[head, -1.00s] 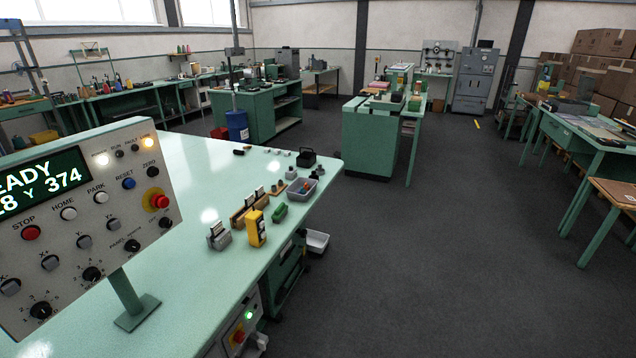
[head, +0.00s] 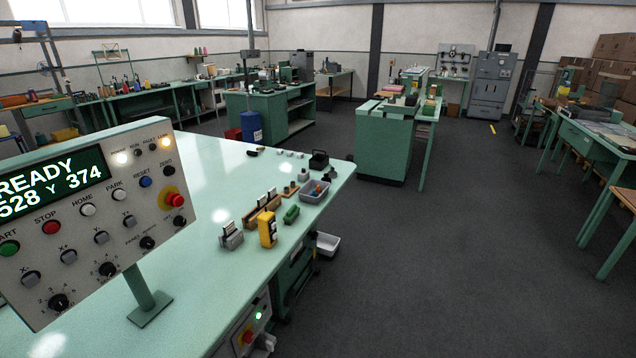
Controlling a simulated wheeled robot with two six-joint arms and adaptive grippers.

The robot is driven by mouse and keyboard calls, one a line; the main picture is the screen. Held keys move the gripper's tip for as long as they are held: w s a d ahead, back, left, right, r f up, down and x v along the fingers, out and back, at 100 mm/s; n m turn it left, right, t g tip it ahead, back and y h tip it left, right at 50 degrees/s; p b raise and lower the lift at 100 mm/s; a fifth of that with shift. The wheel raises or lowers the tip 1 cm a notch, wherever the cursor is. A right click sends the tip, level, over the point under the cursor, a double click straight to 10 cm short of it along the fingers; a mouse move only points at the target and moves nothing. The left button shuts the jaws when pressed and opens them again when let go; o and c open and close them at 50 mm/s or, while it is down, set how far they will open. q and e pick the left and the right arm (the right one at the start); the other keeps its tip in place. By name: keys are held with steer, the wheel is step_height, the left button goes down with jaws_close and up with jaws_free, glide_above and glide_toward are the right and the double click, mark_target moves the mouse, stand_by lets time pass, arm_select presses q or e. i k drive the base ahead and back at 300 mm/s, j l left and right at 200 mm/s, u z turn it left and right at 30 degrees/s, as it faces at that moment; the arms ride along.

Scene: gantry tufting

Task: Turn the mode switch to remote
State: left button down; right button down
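The control panel (head: 60,265) stands at the left on a green post above the pale green table. Its screen (head: 52,187) reads READY with numbers below. A small black knob (head: 147,243) sits at the lower right of the panel, beside small lettering that seems to read panel and remote. The direction it points is too small to tell. Two larger black knobs, one (head: 107,269) and another (head: 59,301), sit lower left with numbers around them. A red emergency button (head: 175,199) on a yellow ring is above the small knob. Neither gripper is in view.
The pale green table (head: 200,290) holds a yellow device (head: 267,230), a grey tray (head: 314,192) and small tools along its right edge. A box with a green lamp (head: 258,316) is under that edge. The dark floor to the right (head: 450,260) is clear.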

mark_target(148, 242)
steer(key=u, duration=1.45)
